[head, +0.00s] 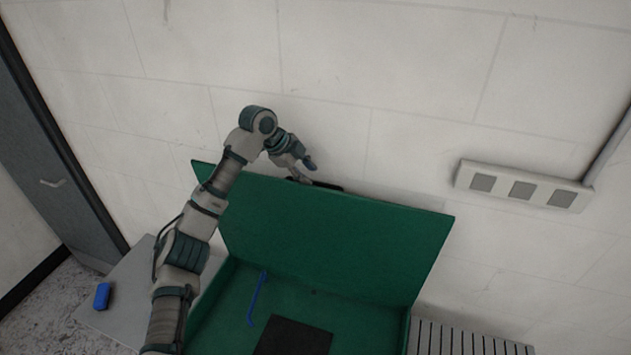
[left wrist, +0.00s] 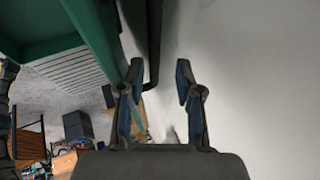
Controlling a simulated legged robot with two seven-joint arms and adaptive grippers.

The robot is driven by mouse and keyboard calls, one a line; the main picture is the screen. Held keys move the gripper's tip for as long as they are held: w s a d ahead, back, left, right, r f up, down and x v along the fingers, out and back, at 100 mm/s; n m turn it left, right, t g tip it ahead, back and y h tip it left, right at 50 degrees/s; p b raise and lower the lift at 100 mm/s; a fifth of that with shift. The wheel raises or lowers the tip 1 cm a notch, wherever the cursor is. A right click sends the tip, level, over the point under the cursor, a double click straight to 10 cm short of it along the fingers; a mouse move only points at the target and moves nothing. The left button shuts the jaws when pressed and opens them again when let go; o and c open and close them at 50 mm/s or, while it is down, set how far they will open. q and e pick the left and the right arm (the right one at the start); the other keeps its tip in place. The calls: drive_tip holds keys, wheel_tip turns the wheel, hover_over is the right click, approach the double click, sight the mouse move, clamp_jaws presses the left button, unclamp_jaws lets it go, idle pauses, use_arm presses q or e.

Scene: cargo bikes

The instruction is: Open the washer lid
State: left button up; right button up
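The green washer lid (head: 335,235) stands raised, tilted back close to the wall, and the green washer tub (head: 225,295) below it is open to view. My left gripper (head: 308,167) is at the lid's upper edge, beside a dark handle-like part (head: 328,186). In the left wrist view the two fingers of my left gripper (left wrist: 159,80) are apart with nothing held between them. Green washer parts (left wrist: 92,35) show to their left. Whether the gripper touches the lid cannot be told. My right gripper is out of view.
Inside the tub lie a blue bent tool (head: 254,300) and a dark panel (head: 293,338). A blue object (head: 102,296) rests on a grey surface at left. A socket box (head: 522,188) is on the wall at right, above a slatted radiator (head: 465,340).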

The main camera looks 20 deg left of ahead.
use_arm(q)
drive_tip(key=v, duration=0.5)
drive_tip(key=shift+a+r, duration=0.3)
drive_tip(key=shift+a, duration=0.05)
drive_tip(key=shift+w, duration=0.1)
drive_tip(key=shift+d, duration=0.1)
